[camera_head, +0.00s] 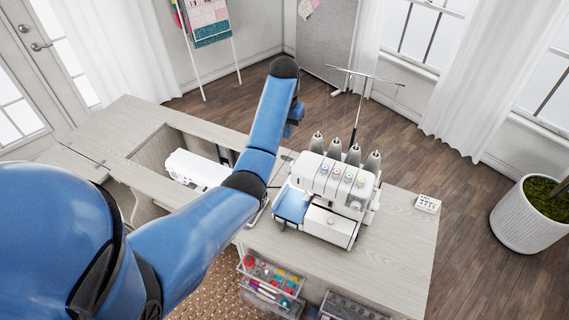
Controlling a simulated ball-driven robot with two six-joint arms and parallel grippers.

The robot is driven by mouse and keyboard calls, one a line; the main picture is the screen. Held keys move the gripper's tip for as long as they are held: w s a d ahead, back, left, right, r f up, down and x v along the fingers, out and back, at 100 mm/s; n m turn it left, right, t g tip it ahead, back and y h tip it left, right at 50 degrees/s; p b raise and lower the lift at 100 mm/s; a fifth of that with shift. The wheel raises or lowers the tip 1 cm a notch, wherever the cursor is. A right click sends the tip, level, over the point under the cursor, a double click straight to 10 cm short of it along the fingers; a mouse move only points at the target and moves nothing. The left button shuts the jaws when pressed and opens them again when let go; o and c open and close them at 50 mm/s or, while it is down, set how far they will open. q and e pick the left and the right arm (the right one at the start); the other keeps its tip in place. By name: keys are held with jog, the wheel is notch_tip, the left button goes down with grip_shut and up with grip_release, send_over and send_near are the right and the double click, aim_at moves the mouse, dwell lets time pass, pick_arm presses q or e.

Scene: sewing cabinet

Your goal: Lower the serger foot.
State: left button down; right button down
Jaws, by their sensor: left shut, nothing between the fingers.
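The white serger (332,192) stands on the wooden cabinet top, with several thread cones at its back and coloured dials on its front. A flat blue piece (292,205) lies at its left front side; I cannot tell whether it is cloth or a plate. The serger foot is too small to make out. My left arm reaches in from the left and bends up beside the serger. My left gripper is at the far end of this arm, shut and empty; its fingertips are mostly hidden behind the arm. My right gripper is out of view.
A white sewing machine (197,169) sits in the cabinet opening left of my arm. A small card with coloured dots (427,204) lies at the right of the cabinet top (400,250). Drawers with coloured spools (270,279) stand below. A potted plant (528,215) is far right.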

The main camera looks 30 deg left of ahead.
pick_arm(q)
jog(key=shift+s, duration=0.15)
jog(key=shift+f, duration=0.2)
jog(key=f, duration=0.8)
jog(key=s+f+b, duration=0.1)
jog(key=f, duration=0.3)
jog(key=shift+f, duration=0.1)
jog(key=shift+s+f, duration=0.15)
jog(key=shift+f, duration=0.3)
jog(key=shift+f, duration=0.1)
